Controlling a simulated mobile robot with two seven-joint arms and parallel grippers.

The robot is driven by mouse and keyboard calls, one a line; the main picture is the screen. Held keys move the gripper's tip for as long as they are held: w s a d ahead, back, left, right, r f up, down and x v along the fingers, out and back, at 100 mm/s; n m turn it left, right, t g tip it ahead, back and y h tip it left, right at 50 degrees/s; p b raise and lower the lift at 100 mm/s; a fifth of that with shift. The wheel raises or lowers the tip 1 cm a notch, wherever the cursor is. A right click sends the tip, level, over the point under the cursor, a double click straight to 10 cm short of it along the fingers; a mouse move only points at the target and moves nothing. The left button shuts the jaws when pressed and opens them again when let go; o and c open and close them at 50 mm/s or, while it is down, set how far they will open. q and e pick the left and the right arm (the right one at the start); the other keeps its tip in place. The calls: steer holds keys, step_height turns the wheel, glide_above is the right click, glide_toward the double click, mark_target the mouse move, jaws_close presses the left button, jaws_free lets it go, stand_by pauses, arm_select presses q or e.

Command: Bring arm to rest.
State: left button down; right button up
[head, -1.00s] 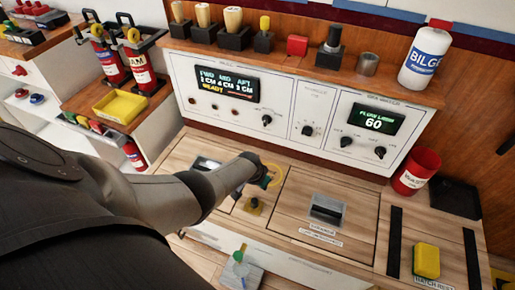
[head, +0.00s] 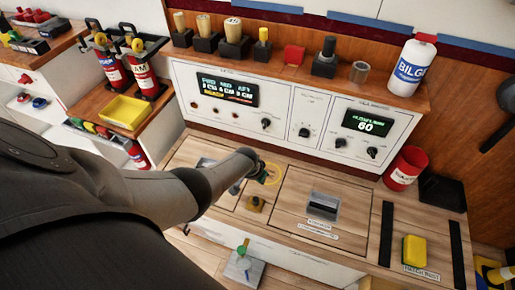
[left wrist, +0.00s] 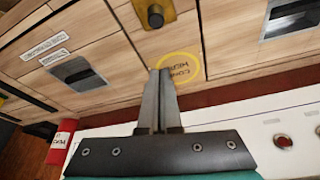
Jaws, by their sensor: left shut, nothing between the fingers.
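My left arm comes in from the left in the head view, its wrist bent above the wooden counter (head: 300,183). My left gripper (left wrist: 157,74) shows in the left wrist view with its two fingers together and nothing between them. Its tips are near the edge of a yellow ring marking (left wrist: 180,67) with lettering inside; I cannot tell whether they touch the surface. The ring also shows in the head view (head: 272,173), just right of my wrist. My right gripper is in neither view.
A white panel with displays and knobs (head: 290,128) stands behind the counter. A hatch with a dark recessed handle (head: 322,206) and a yellow block (head: 413,256) lie to the right. A red cup (head: 404,170) stands at the back right. A yellow-based knob (head: 255,204) is near my wrist.

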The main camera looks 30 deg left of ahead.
arm_select(q)
steer(key=shift+s+r+p, duration=0.2)
steer(key=shift+r+p, duration=0.15)
steer(key=shift+r, duration=0.2)
